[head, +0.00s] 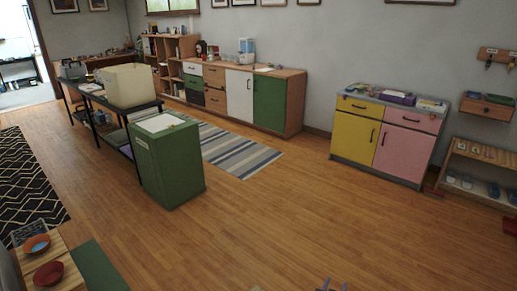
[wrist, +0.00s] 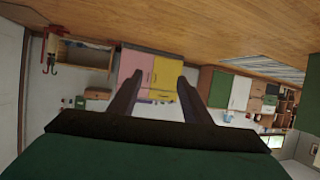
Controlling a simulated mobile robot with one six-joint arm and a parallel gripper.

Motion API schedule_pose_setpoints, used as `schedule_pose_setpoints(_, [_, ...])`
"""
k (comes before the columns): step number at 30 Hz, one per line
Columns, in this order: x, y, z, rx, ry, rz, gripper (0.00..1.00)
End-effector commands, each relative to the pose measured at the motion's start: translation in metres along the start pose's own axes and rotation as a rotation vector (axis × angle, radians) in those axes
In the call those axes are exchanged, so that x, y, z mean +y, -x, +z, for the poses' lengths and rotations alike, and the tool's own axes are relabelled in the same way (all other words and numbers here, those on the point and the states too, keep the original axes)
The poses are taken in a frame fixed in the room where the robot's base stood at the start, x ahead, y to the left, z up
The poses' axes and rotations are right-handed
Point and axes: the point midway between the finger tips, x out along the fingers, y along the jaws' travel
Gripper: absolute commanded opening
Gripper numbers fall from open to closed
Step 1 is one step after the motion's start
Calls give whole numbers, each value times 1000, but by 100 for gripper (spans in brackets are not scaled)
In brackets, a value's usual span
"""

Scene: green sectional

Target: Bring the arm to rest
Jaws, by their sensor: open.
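My gripper (wrist: 160,82) shows in the wrist view as two dark fingers spread well apart, with nothing between them. Beyond the gap, the yellow and pink cabinet (wrist: 137,66) appears upside down and at a distance. In the head view, only small dark tips of what looks like my gripper (head: 330,286) show at the bottom edge, above the wooden floor. The rest of the arm is out of that view. The gripper touches nothing that I can see.
The wooden floor (head: 300,225) is clear in the middle. A green bin-like cabinet (head: 172,170) stands beside a black table (head: 92,97). The yellow and pink cabinet (head: 385,140) stands at the right wall. A side table with bowls (head: 48,275) is at lower left.

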Motion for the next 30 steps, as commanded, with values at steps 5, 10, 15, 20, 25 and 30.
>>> schedule_pose_setpoints(5, [-56, 28, 25, -140, 65, -183, 44])
schedule_pose_setpoints(10, [-94, 59, 58, -291, 132, -323, 44])
schedule_pose_setpoints(15, [-115, 96, 93, -455, 204, -428, 44])
schedule_pose_setpoints(20, [-120, 133, 126, -618, 273, -493, 44])
schedule_pose_setpoints(25, [-110, 172, 158, -797, 345, -525, 44])
schedule_pose_setpoints(30, [-87, 208, 184, -979, 410, -518, 44])
